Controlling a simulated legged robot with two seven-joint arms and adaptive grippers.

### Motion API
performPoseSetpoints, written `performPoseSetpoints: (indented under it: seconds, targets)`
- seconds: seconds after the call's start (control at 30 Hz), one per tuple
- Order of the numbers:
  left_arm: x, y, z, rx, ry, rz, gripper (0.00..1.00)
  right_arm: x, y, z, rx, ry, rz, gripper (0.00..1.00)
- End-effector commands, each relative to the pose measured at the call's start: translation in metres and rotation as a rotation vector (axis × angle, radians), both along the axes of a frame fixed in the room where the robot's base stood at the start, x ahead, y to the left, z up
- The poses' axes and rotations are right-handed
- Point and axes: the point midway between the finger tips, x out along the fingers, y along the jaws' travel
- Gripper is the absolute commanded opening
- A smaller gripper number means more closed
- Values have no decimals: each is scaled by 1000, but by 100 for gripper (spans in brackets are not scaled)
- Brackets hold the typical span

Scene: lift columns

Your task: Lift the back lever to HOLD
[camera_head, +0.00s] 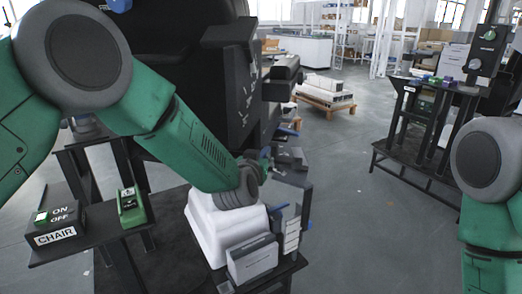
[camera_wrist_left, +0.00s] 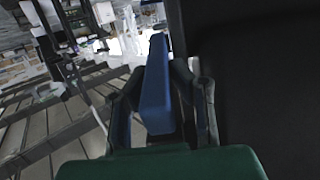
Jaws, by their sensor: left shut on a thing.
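A blue lever (camera_wrist_left: 156,90) stands between the two fingers of my left gripper (camera_wrist_left: 163,98) in the left wrist view. The fingers are closed on its sides, and a dark surface fills the picture to the right. In the head view my left arm reaches across to the side of a large black chair (camera_head: 180,62). There my left gripper (camera_head: 266,163) is small and partly hidden behind its wrist, and the held lever cannot be made out clearly. No HOLD mark can be read. My right arm shows at the right edge, but its gripper is out of view.
A black switch box (camera_head: 57,224) marked ON, OFF and CHAIR sits on a dark stand at the lower left, beside a green device (camera_head: 131,207). A white padded block (camera_head: 222,226) and grey boxes lie below my left wrist. A pallet (camera_head: 325,101) and open floor lie beyond.

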Motion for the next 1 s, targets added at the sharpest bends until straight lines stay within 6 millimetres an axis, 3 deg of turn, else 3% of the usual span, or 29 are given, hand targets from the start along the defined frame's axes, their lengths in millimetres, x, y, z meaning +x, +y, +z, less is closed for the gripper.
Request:
performPoseSetpoints:
  seconds: [0.57, 0.6, 0.63, 1.0]
  targets:
    - [0, -2, 0, 5, 34, -3, 0, 0, 0, 8, 0, 0, 0, 0]
    - [0, -2, 0, 5, 34, -3, 28, 0, 0, 8, 0, 0, 0, 0]
    - [0, -2, 0, 5, 33, -3, 38, 0, 0, 8, 0, 0, 0, 0]
    - [-1, 0, 2, 5, 30, -1, 38, -2, 0, 9, 0, -2, 0, 0]
